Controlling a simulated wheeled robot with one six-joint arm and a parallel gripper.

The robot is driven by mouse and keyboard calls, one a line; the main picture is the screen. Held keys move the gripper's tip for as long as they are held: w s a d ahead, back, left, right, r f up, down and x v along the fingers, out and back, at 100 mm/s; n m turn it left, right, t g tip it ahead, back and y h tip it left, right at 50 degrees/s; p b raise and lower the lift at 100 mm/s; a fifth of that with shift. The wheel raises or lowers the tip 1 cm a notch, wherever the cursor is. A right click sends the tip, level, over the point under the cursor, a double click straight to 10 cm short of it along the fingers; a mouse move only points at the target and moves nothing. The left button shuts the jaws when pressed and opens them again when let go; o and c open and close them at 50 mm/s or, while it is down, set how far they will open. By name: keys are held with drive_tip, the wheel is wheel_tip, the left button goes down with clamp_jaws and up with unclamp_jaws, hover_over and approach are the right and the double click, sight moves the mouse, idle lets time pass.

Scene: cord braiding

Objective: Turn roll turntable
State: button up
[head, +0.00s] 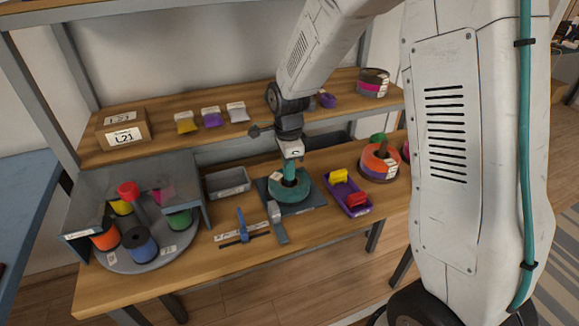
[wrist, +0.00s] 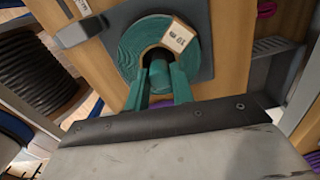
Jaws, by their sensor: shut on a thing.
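The roll turntable (head: 150,262) is a round grey disc at the left of the bench, partly under a grey cover (head: 185,178). It bears a blue roll (head: 139,246), a green roll (head: 180,221), an orange roll (head: 104,238) and a yellow roll (head: 121,206). My gripper (head: 289,170) is away from the turntable, down at a teal cord roll (head: 289,190) on a dark square plate (head: 312,199).
A purple tray (head: 347,198) with yellow and red pieces is right of the plate. An orange roll (head: 380,163) stands farther right. An upper shelf (head: 170,140) overhangs the back.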

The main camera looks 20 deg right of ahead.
drive_tip(key=shift+w+r+m, duration=0.1)
drive_tip(key=shift+m, duration=0.4)
idle(0.4)
drive_tip(key=o, duration=1)
wheel_tip(320, 180, up, 8)
drive_tip(key=shift+f, duration=0.15)
